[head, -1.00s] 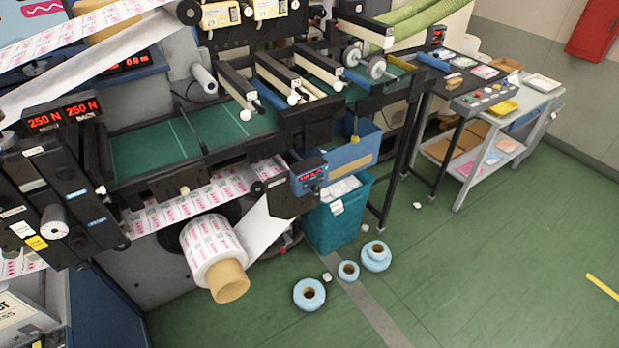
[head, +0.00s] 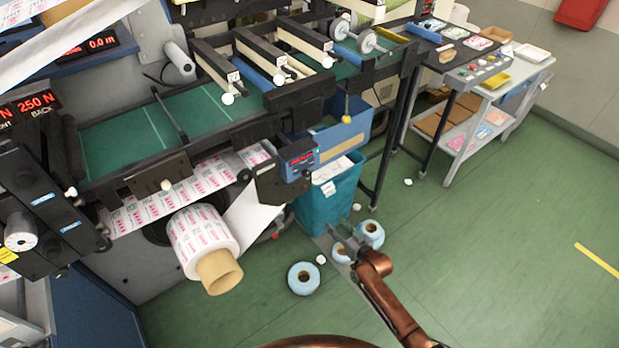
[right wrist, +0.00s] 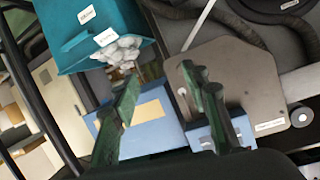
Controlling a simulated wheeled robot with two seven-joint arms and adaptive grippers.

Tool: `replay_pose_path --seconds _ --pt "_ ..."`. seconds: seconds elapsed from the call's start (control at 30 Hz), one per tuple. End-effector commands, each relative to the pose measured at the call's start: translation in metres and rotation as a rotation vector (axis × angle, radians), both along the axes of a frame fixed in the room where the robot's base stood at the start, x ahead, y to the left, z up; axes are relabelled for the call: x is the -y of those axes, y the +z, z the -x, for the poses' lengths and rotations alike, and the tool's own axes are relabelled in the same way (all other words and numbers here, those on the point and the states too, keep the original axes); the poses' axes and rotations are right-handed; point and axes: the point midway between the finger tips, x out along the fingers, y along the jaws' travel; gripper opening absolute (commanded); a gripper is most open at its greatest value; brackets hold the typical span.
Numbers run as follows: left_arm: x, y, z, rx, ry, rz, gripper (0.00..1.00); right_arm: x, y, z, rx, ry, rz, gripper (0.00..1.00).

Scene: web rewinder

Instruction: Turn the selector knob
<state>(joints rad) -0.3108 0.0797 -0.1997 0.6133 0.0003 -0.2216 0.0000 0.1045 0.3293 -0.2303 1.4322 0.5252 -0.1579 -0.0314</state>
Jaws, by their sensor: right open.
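I cannot make out the selector knob for certain. My right gripper (head: 343,240) shows in the lower middle of the head view, in front of light-blue rolls and well away from that panel. In the right wrist view the right gripper (right wrist: 160,76) has its two fingers apart with nothing between them. My left gripper is not in view.
A teal bin (head: 325,208) stands under the machine and also fills the upper left of the right wrist view (right wrist: 90,40). A blue roll (head: 303,279) lies on the floor. A printed web roll (head: 198,240) sticks out.

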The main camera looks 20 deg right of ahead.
Motion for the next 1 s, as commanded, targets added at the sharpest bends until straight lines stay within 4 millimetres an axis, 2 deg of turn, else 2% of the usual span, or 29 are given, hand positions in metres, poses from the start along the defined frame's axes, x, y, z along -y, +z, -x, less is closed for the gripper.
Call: replay_pose_path --seconds 0.03,0.1,0.2,0.3,0.4,0.67,0.8,1.0 --pt "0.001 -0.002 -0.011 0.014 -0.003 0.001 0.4 -0.01 0.043 -0.019 0.07 0.022 -0.024 0.42" --pt "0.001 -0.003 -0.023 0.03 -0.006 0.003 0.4 -0.024 0.092 -0.036 0.147 0.051 -0.058 0.42" --pt "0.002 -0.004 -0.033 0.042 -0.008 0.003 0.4 -0.039 0.144 -0.049 0.224 0.083 -0.091 0.42" --pt "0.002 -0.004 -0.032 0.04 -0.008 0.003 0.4 -0.049 0.172 -0.054 0.265 0.103 -0.112 0.42" --pt "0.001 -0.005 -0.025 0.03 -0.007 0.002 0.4 -0.054 0.183 -0.061 0.28 0.11 -0.12 0.42" --pt "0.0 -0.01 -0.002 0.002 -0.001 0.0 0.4 -0.067 0.183 -0.097 0.28 0.11 -0.12 0.42" --pt "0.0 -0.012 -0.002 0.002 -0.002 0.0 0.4 -0.073 0.182 -0.115 0.279 0.11 -0.119 0.42" --pt "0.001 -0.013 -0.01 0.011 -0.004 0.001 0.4 -0.077 0.182 -0.128 0.278 0.109 -0.119 0.42"
